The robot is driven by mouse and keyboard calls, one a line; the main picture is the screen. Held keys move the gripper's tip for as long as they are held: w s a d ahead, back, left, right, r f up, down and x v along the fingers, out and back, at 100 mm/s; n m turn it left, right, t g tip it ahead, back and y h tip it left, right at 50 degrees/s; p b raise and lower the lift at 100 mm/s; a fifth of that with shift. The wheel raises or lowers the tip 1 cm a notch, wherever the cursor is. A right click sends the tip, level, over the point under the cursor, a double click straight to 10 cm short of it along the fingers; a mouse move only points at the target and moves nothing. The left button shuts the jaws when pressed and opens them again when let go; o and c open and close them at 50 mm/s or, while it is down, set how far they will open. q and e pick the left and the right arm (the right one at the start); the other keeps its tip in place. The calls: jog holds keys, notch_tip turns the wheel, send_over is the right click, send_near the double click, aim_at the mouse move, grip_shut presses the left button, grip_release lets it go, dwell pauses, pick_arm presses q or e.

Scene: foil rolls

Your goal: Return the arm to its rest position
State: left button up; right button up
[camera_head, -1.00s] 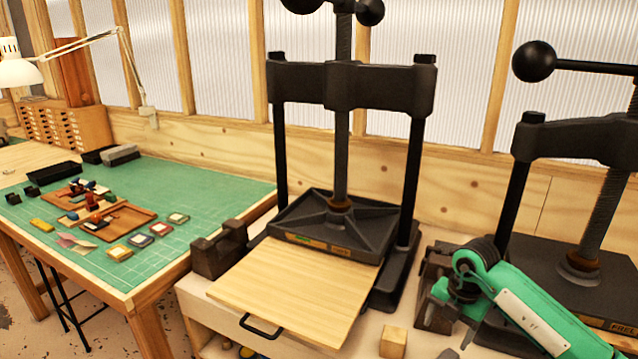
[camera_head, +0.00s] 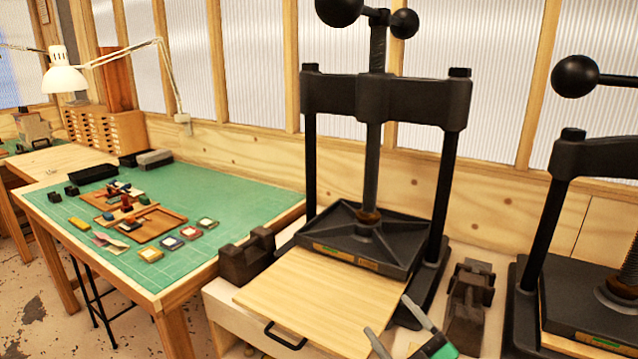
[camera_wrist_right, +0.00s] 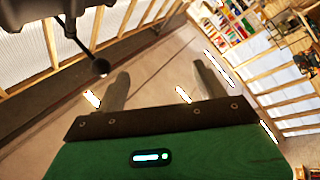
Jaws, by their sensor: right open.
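My right gripper (camera_head: 388,314) shows at the bottom of the head view, to the right of centre. Its two fingers are spread apart with nothing between them. It appears in front of the right edge of a pale wooden board (camera_head: 320,290) at the press. Most of my right arm is out of the head view. My left gripper is in neither view.
A black screw press (camera_head: 385,95) stands behind the board, and a second press (camera_head: 600,160) stands at the right. A dark metal block (camera_head: 468,300) sits between them. At left is a table with a green mat (camera_head: 235,195), wooden trays and small coloured pads.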

jog(key=s+d+f+m+g+h, duration=0.2)
jog(key=s+d+f+m+h, duration=0.2)
jog(key=d+f+m+h, duration=0.3)
jog(key=s+d+f+m+g+h, duration=0.2)
jog(key=s+d+f+m+h, duration=0.2)
jog(key=f+m+h, duration=0.35)
jog(key=s+a+f+g+y, duration=0.1)
jog(key=s+f+g, duration=0.45)
jog(key=s, duration=0.45)
jog(key=s+a+f+g+y, duration=0.1)
jog(key=s+f+g, duration=0.45)
jog(key=s, duration=0.35)
notch_tip(320, 180, down, 32)
jog(key=r+g, duration=0.1)
jog(key=s+d+f, duration=0.2)
jog(key=s+f, duration=0.8)
jog(key=s+d+f+g, duration=0.1)
jog(key=s+d+f, duration=0.1)
jog(key=s+f, duration=0.7)
jog(key=shift+s+f+n+h, duration=0.35)
jog(key=shift+s+f+n, duration=0.05)
jog(key=shift+s+n, duration=0.05)
